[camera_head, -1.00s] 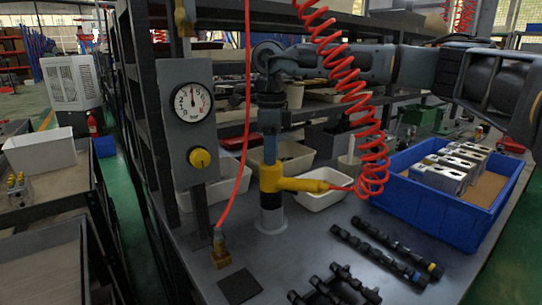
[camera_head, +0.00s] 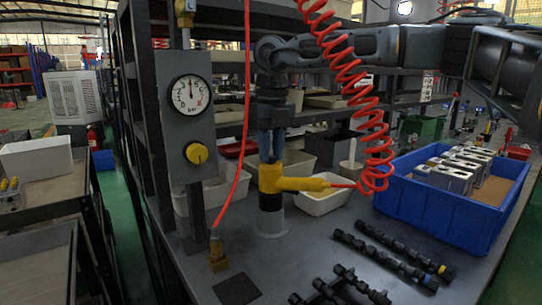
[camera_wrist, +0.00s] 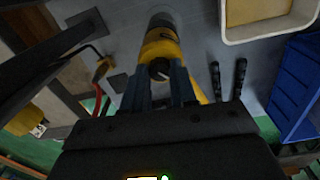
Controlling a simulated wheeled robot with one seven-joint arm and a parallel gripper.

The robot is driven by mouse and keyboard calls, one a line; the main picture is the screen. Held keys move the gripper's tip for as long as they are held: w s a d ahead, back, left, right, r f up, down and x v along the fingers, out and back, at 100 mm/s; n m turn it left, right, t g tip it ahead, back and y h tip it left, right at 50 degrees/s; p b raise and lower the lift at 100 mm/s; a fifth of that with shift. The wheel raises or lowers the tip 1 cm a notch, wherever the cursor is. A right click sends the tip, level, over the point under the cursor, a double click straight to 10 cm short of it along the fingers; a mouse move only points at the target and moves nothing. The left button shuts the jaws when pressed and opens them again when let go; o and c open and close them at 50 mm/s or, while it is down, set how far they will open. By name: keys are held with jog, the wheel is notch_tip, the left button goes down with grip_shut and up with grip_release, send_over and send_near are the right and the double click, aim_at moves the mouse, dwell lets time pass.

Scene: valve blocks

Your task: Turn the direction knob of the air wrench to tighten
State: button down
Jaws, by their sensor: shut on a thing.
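The yellow air wrench (camera_head: 296,184) stands on a grey cylindrical holder (camera_head: 271,219) on the bench, its handle pointing right to a red coiled hose (camera_head: 375,150). My gripper (camera_head: 270,157) points straight down from above onto the top of the wrench. In the wrist view my gripper (camera_wrist: 160,74) has its two fingers on either side of the small dark round knob (camera_wrist: 159,68) at the end of the yellow wrench body (camera_wrist: 158,42). The fingers are shut on this knob. The knob's marking cannot be read, and the head view hides it behind the fingers.
A blue crate (camera_head: 437,217) with several metal blocks stands at the right. Dark camshaft-like bars (camera_head: 385,257) lie in front of it. A gauge panel (camera_head: 187,110) with a yellow knob stands at the left, near a straight red hose (camera_head: 246,100). White bins (camera_head: 322,202) sit behind.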

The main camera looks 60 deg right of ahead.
jog(key=shift+m+b, duration=0.7)
jog(key=shift+m, duration=1)
jog(key=c, duration=0.9)
grip_release()
jog(key=shift+r, duration=0.1)
